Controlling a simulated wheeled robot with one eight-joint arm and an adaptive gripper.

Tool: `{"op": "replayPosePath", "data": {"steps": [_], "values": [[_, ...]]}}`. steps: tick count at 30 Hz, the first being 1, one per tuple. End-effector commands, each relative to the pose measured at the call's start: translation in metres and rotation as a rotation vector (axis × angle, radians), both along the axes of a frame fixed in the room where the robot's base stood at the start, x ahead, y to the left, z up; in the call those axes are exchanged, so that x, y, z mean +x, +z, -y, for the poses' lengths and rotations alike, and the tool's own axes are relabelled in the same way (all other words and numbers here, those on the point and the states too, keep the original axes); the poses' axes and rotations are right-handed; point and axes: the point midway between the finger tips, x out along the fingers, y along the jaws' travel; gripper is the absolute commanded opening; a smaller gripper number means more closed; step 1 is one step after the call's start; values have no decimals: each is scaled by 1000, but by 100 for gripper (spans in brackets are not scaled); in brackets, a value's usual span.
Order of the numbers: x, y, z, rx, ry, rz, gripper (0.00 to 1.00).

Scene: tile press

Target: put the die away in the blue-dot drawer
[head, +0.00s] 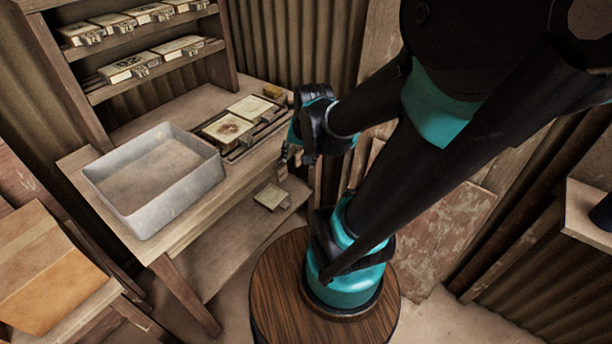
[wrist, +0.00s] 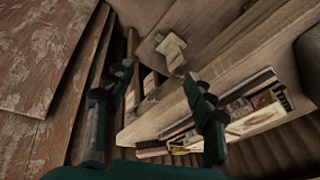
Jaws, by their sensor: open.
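My gripper (head: 287,156) is open by the right end of the workbench in the head view. In the wrist view its two fingers (wrist: 160,82) stand apart with nothing held between them. A pale square piece with a small raised part (head: 270,197) lies low under the bench front; it also shows beyond the fingers in the wrist view (wrist: 171,48). I cannot tell whether it is the die. Two pale square plates (head: 229,128) lie in a dark-railed rack on the bench, the nearer one bearing a brown round print. I see no blue dot or clearly marked drawer.
A grey open tray (head: 205,180) stands on the bench (head: 160,260), left of the rack. Shelves behind hold several pale tagged blocks (head: 130,68). A cardboard box (head: 45,265) is at left. Weathered boards lean at right.

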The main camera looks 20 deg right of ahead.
Motion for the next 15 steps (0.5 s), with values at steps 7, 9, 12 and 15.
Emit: {"op": "replayPosePath", "data": {"steps": [7,9,12,15], "values": [[-44,-26,5,-179,372,21,55],[-46,-27,5,-199,418,23,59],[-31,-17,4,-209,474,23,59],[10,11,2,-207,559,24,59]]}}
